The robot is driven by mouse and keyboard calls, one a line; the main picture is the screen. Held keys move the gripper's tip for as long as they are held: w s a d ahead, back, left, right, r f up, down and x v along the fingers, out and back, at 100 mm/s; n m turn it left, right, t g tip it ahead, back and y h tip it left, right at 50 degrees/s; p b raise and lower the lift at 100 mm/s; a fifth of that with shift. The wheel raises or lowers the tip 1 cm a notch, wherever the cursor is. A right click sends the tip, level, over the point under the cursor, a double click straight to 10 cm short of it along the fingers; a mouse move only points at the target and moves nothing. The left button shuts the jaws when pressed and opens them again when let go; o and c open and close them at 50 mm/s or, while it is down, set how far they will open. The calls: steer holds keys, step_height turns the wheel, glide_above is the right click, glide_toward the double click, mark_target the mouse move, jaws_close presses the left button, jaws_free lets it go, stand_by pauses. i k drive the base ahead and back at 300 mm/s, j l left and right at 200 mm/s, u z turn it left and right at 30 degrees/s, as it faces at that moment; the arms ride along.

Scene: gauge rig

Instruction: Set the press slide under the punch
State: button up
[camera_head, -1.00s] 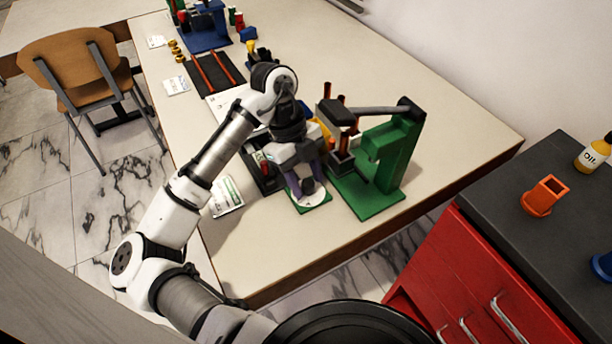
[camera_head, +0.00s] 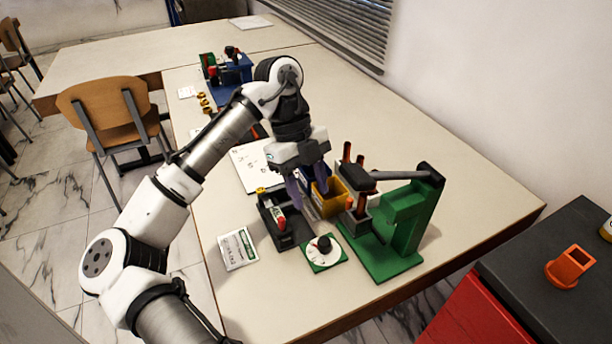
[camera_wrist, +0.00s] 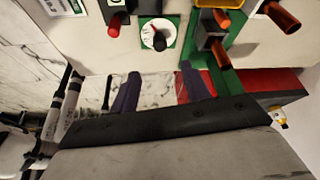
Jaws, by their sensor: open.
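The green press (camera_head: 403,225) stands on the right part of the table, with a dark lever arm across its top. On its base is a grey block-like part (camera_head: 357,217) with orange-red posts beside it; I cannot tell for sure whether this is the slide. The punch is not clearly visible under the dark head. The press base also shows in the wrist view (camera_wrist: 232,45). My gripper (camera_head: 309,197) is open and empty, left of the press and above the table, in front of the yellow bin. Its purple fingers show in the wrist view (camera_wrist: 160,90).
A white dial with a black knob (camera_head: 323,250) sits on a green plate left of the press. A black fixture with a red part (camera_head: 281,222), a yellow bin (camera_head: 350,201) and a printed card (camera_head: 238,249) are near. A dark-topped red cabinet (camera_head: 540,262) stands right.

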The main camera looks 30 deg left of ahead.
mark_target(356, 228)
steer(key=k, duration=1)
